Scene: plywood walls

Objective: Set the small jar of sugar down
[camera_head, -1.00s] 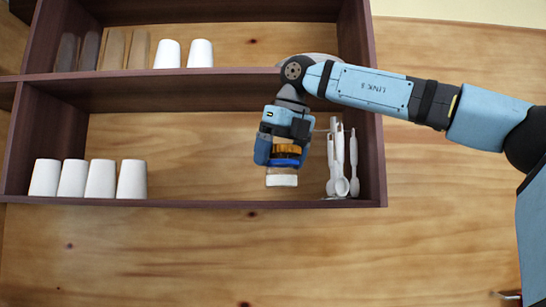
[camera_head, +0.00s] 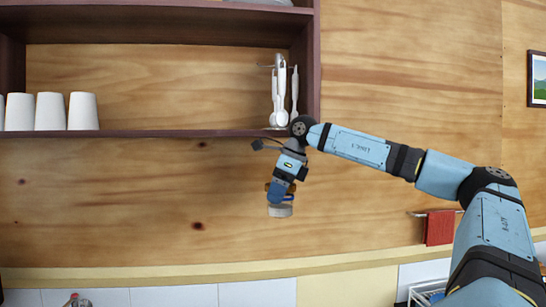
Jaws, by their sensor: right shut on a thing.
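The small jar of sugar (camera_head: 281,210) shows as a pale, whitish bottom below my right gripper (camera_head: 281,194). The gripper is shut on it, pointing down, and its fingers hide most of the jar. The jar hangs in front of the plywood wall, below the shelf unit, and touches no surface that I can see. My left gripper is not in view.
A dark brown wall shelf (camera_head: 180,133) is above, with several white cups (camera_head: 50,111) at left and white utensils (camera_head: 280,90) at right. A red towel (camera_head: 440,227) hangs at right. A bottle top (camera_head: 74,299) and part of a white rack (camera_head: 428,292) show at the bottom edge.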

